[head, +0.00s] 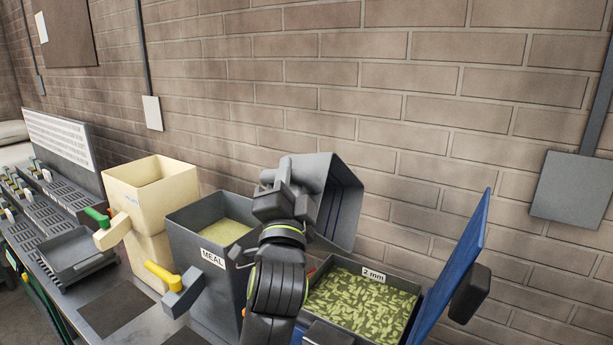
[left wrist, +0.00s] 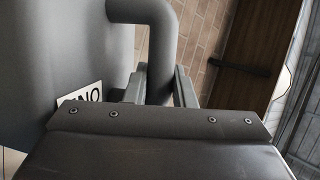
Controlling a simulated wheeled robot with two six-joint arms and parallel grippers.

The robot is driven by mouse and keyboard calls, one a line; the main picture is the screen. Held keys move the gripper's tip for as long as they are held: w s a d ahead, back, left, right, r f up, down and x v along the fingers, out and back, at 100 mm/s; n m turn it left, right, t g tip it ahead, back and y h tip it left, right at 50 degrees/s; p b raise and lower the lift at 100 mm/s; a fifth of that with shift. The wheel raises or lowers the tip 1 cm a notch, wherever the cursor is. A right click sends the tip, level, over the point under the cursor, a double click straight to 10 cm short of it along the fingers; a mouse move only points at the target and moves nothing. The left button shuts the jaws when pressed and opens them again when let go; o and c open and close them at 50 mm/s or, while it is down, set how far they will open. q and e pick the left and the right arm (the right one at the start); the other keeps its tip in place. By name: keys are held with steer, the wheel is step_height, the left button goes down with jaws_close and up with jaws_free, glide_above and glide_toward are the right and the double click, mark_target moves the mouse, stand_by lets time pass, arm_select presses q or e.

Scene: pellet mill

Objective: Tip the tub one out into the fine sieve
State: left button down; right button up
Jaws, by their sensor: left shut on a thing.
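My left gripper (head: 285,190) is shut on the handle of a grey tub (head: 338,200), raised above the bench and tipped steeply to the right. The tub's open mouth faces right and down, over a sieve tray labelled 2 mm (head: 372,274). Green-yellow pellets cover the tray's floor. I see only dark inner wall in the tub's mouth; the rest of its inside is hidden. In the left wrist view the tub (left wrist: 55,45) shows at the left with a partly covered white label, and its round handle (left wrist: 160,60) lies between the fingers. My right gripper is not seen.
A grey bin labelled MEAL (head: 205,285) with pale green stuff stands left of my arm. A cream bin (head: 150,190) stands further left, then a low grey tray (head: 75,258). A raised blue panel (head: 455,270) borders the sieve's right side. The brick wall is behind.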

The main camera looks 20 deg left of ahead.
arm_select(q)
steer(key=w+a+f+n+g+p, duration=0.1)
steer(key=a+f+n+g+p, duration=0.4)
steer(key=a+f+n, duration=0.5)
step_height(320, 180, down, 8)
steer(key=a+n+g+h+p, duration=0.1)
steer(key=n+g+h+p, duration=0.1)
steer(key=n+g+p, duration=0.1)
steer(key=shift+w+a+f+n+g, duration=0.2)
steer(key=shift+w+a+n+g, duration=0.1)
steer(key=shift+w+a+g, duration=0.15)
steer(key=shift+s, duration=0.1)
steer(key=shift+r+p, duration=1.2)
steer(key=shift+r, duration=1.3)
steer(key=shift+d, duration=0.1)
